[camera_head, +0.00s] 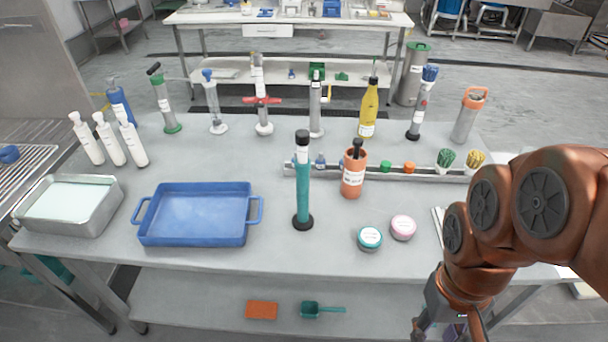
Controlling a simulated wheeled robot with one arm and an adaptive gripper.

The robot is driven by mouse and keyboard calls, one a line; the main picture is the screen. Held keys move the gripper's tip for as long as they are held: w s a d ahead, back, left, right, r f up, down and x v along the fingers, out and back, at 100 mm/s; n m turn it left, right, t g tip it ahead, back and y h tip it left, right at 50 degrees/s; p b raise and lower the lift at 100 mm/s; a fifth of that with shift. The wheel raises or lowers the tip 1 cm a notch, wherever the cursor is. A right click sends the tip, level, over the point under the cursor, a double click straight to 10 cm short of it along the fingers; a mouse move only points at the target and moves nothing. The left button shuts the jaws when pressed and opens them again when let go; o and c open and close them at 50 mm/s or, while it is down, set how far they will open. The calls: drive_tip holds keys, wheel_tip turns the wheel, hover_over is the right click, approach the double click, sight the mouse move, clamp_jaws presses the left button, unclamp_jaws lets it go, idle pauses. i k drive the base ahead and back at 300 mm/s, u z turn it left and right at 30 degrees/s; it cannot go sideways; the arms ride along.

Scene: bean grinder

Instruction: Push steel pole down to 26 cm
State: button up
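A steel-coloured upright pole with a dark top and a white label (316,105) stands at the back middle of the table. It may be the task's pole, but I cannot be sure, and no height scale is readable. A teal cylinder with a black top and black round foot (303,190) stands upright nearer the front. My gripper (449,330) is low at the bottom right, by the table's front edge and well apart from both. Its fingertips are cut off by the frame, so its opening is unclear.
The grey table (185,262) holds a blue tray (200,212), a metal pan (70,205), a terracotta-coloured grinder-like cylinder (354,172), two round tins (369,238), a narrow rack (330,170) and several upright pumps behind. My arm covers the right front.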

sight(302, 136)
drive_tip(key=u, duration=0.6)
drive_tip(key=k, duration=0.85)
drive_tip(key=u, duration=1.05)
drive_tip(key=k, duration=0.4)
drive_tip(key=z, duration=0.2)
drive_tip(key=i, duration=0.8)
drive_tip(key=u, duration=0.4)
